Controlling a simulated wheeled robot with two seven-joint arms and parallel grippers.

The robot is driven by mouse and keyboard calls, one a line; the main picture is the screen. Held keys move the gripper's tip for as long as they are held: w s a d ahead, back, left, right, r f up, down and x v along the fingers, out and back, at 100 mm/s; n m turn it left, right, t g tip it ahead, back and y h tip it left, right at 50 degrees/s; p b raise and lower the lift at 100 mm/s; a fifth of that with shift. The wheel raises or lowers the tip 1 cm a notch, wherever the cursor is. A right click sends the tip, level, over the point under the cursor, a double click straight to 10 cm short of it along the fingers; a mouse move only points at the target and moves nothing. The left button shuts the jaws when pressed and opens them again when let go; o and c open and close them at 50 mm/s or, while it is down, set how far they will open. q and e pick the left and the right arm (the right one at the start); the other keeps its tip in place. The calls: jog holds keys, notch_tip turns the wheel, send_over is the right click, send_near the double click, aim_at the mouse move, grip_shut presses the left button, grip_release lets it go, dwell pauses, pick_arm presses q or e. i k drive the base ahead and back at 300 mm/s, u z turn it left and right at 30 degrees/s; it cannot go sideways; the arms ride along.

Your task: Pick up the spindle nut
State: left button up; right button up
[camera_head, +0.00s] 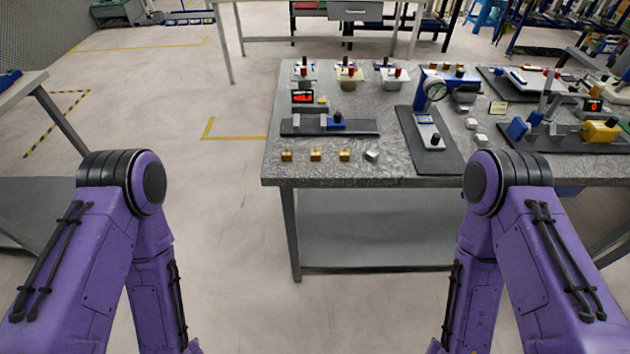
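No part on the grey workbench (290,172) is clearly marked as the spindle nut, and I cannot tell which one it is. Along the bench's near left edge lie small brass-coloured blocks (315,154), spaced apart in a row. A tilted silver block (372,155) sits at the right end of that row. My two purple arms hang down at the left and right of the view, apart from the bench. Both grippers are below the picture and out of view.
Behind the row stands a fixture with a blue part (336,122) on a dark base. A dial gauge stand (434,92) on a dark mat is to its right. A yellow-and-blue fixture (600,131) stands at far right.

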aim_at(315, 152)
jog(key=z, duration=1.05)
jog(key=i, duration=0.75)
jog(key=u, duration=0.45)
